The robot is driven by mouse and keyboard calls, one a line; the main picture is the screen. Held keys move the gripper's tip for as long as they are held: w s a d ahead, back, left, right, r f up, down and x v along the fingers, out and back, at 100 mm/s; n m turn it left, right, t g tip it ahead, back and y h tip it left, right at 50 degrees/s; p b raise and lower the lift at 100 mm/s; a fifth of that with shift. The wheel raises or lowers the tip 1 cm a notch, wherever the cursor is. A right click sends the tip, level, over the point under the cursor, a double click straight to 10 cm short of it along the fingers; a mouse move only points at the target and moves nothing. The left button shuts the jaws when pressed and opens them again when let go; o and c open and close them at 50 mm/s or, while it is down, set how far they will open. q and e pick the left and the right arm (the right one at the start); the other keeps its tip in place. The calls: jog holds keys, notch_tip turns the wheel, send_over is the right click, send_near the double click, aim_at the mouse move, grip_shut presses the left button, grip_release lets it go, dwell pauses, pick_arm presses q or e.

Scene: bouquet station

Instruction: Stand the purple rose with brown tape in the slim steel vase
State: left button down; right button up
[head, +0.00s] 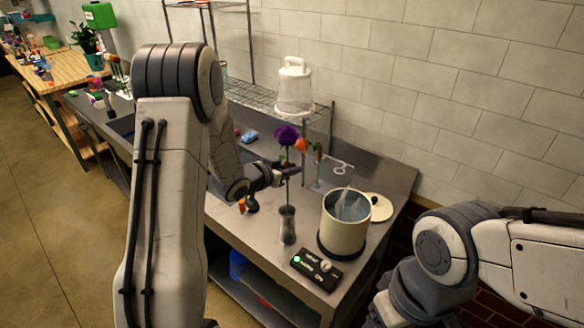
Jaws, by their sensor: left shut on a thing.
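The purple rose (287,135) is upright, with its green stem running down through my left gripper (289,173). That gripper is shut on the stem. The slim steel vase (288,226) stands on the steel counter directly below the rose. The stem's lower end lines up with the vase mouth; I cannot tell whether it is inside or just above. The brown tape is too small to make out. My right arm comes in at the lower right, and its gripper is out of view.
A cream pot (344,230) stands right of the vase, with a lid (378,207) behind it. A black control box (316,270) with a green light lies in front. An orange flower (302,145) is close behind the rose. A wire shelf (252,95) holds a white container (294,88).

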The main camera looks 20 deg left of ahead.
pick_arm(q)
jog(key=shift+f+b, duration=2.85)
jog(key=shift+f, duration=0.95)
jog(key=shift+f+b, duration=1.25)
jog(key=shift+f, duration=0.05)
jog(key=c, duration=0.8)
grip_release()
jog(key=shift+o, duration=0.6)
jog(key=o, duration=0.6)
jog(key=shift+c, duration=0.2)
jog(key=shift+s+r, duration=0.1)
